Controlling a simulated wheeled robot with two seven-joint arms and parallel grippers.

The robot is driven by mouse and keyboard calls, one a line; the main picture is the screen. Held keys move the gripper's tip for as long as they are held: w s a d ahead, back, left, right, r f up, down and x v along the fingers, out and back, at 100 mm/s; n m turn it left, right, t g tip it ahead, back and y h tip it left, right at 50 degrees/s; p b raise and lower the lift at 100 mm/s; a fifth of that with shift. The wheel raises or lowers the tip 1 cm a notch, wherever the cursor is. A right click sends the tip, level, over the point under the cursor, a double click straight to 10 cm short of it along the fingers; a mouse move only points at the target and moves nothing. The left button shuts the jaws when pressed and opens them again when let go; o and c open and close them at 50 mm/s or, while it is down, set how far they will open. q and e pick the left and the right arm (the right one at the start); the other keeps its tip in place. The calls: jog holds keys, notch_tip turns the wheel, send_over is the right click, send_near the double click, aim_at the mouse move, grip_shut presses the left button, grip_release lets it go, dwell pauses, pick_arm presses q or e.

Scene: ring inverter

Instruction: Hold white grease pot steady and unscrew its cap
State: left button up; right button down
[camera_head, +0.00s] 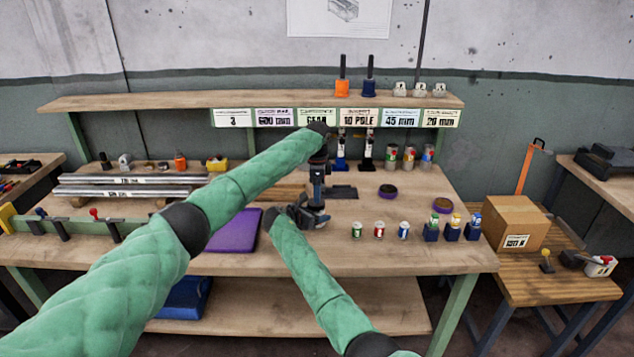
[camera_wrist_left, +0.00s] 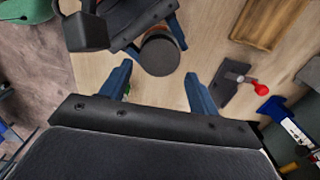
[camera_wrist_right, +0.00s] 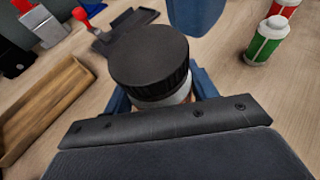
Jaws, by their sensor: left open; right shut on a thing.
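The white grease pot (camera_wrist_right: 172,100) stands upright in the right wrist view, with its broad black ribbed cap (camera_wrist_right: 150,55) on top. My right gripper (camera_wrist_right: 163,95) is shut on the pot's body below the cap. In the left wrist view the cap (camera_wrist_left: 160,54) lies just beyond my open left gripper (camera_wrist_left: 156,78), whose fingers are apart from it and hold nothing. A blue finger of the left gripper (camera_wrist_right: 196,18) shows above the cap in the right wrist view. In the head view my left gripper (camera_head: 318,190) is directly above my right gripper (camera_head: 306,213), and the pot is hidden.
Small cans (camera_head: 379,230) and blue-based holders (camera_head: 452,232) stand to the right on the workbench (camera_head: 350,258). A purple mat (camera_head: 232,232) is left of the grippers. A shelf (camera_head: 190,102) spans the back.

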pick_arm(q)
jog(key=shift+f, duration=2.2)
jog(key=c, duration=0.8)
jog(key=n, duration=1.3)
jog(key=shift+w+a+r, duration=0.1)
jog(key=shift+w+r, duration=0.05)
pick_arm(e)
jog(key=shift+a, duration=0.1)
